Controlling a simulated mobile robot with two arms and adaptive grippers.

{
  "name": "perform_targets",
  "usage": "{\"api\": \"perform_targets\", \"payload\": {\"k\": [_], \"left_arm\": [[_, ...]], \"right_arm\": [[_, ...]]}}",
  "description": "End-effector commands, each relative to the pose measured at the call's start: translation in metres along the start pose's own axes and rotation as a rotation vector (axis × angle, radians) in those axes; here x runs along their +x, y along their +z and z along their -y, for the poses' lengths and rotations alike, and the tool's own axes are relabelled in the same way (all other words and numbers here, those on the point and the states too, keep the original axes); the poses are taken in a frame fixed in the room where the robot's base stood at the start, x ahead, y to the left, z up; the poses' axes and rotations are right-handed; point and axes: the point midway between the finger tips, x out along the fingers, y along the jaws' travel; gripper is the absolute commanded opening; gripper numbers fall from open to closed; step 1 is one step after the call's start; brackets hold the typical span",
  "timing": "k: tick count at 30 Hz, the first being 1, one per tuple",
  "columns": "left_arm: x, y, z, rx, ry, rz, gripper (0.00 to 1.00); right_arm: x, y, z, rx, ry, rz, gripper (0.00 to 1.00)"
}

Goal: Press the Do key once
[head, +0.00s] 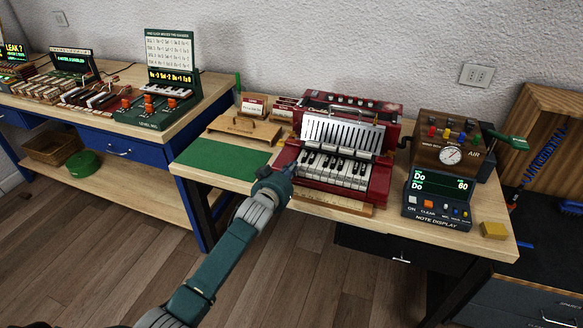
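A small red piano-like instrument (381,176) with white and black keys (335,168) stands on the wooden bench. My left gripper (288,170) is at the left front of the keyboard, overlapping its leftmost end in the head view. The gripper hides that corner, so I cannot tell whether it touches a key or which key is under it. Its fingers are too small and dark to show whether they are open or shut. The note display (437,200) to the right reads "Do" on two lines, with "60" on the lower one. My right gripper is not in view.
A wooden air box with a gauge (451,155) stands above the display. A yellow block (493,230) lies at the bench's right end. A green mat (222,159) and wooden holders (243,128) are left of the instrument. A second bench (120,146) stands further left.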

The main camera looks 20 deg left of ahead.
Motion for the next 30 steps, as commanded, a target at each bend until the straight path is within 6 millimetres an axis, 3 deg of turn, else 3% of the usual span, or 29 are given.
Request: {"api": "perform_targets", "payload": {"k": [1,24,30], "left_arm": [[-0.001,0.012,0.000,-0.002,-0.002,0.022,0.00],[0.000,0.028,-0.003,-0.005,0.002,0.036,0.00],[-0.013,0.026,-0.002,-0.003,0.001,0.031,0.00]], "right_arm": [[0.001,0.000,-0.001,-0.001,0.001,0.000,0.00],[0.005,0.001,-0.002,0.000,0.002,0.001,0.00],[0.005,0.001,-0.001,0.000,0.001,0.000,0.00]]}}
